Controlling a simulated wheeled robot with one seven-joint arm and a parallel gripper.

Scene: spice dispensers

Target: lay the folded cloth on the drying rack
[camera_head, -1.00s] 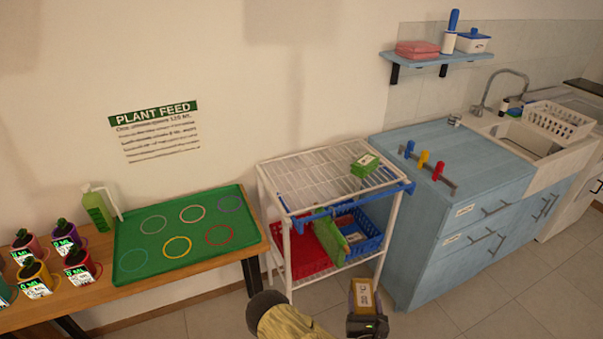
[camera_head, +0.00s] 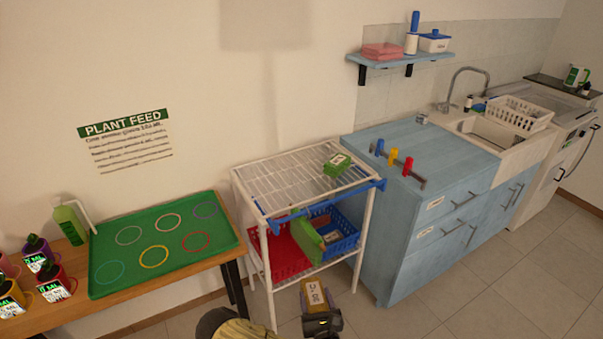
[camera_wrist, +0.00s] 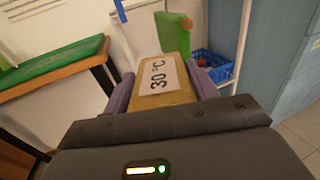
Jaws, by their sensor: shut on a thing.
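My gripper (camera_head: 320,318) is shut on a folded yellow-tan cloth (camera_head: 313,293) with a white label. In the wrist view the label on the cloth (camera_wrist: 163,80) reads "30 °C" and the purple fingers (camera_wrist: 160,88) press its two sides. The drying rack (camera_head: 275,178) is the white wire top of a stand with a blue rail at its front. The held cloth is low in front of the stand, below the rack top in the picture. A small green folded piece (camera_head: 337,165) with a white label lies at the rack's right side.
Under the rack, a red basket (camera_head: 290,255) and a blue basket (camera_head: 345,235) stand with a green panel (camera_head: 308,240) between them. A blue cabinet (camera_head: 400,230) adjoins on the right, a table with a green tray (camera_head: 105,275) on the left. The rack's left and middle are bare.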

